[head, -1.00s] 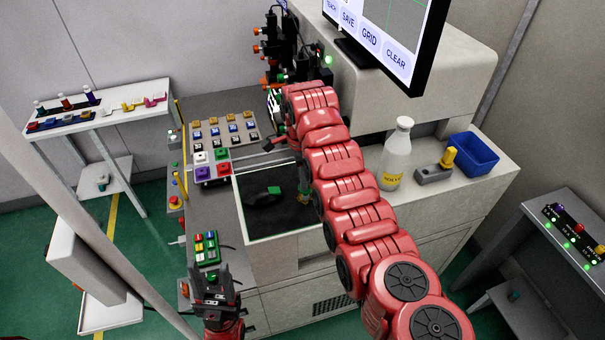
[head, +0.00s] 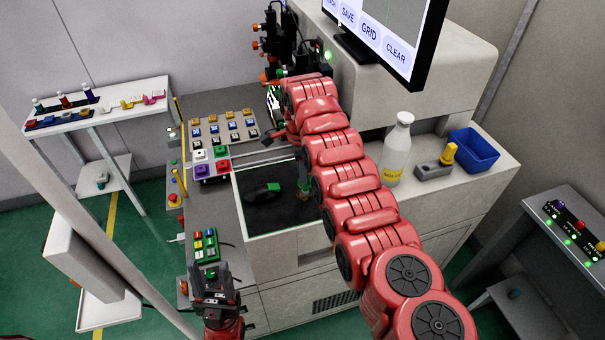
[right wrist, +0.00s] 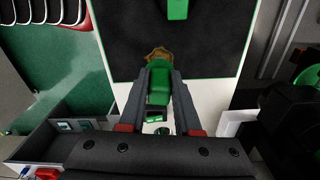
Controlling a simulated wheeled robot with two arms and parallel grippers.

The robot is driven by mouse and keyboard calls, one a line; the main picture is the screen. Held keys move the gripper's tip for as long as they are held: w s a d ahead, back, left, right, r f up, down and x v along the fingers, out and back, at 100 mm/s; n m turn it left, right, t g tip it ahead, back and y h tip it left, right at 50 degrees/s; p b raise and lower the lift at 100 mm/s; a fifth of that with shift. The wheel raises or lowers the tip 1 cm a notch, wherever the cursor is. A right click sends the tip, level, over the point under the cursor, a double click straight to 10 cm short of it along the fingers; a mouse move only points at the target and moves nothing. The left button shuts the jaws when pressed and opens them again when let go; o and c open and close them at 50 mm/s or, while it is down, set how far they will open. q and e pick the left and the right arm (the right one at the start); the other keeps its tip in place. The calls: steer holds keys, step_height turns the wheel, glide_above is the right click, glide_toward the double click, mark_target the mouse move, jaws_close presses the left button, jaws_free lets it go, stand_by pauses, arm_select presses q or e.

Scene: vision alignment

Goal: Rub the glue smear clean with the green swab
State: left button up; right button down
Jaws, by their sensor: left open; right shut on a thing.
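The green swab (right wrist: 158,90) is held upright between the fingers of my right gripper (right wrist: 159,74), which is shut on it. In the head view the swab (head: 303,178) shows over the right part of a black mat, beside my right arm, which hides that gripper. A brownish patch (right wrist: 158,53) lies at the swab's tip, near the mat's edge; I cannot tell whether it is the glue smear or the swab's own head. No other smear is clear. My left gripper (head: 210,272) is open and empty at the lower left, in front of the bench.
A dark mouse-shaped thing with a green part (head: 262,193) sits on the black mat (head: 265,218), left of the swab. A button panel (head: 222,132) is behind. A bottle (head: 397,150), a grey holder (head: 433,171) and a blue bin (head: 474,150) stand to the right.

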steer(key=shift+w+r+b, duration=0.1)
steer(key=shift+r+b, duration=0.2)
steer(key=shift+r, duration=0.6)
step_height(320, 180, up, 2)
steer(key=shift+r, duration=1.05)
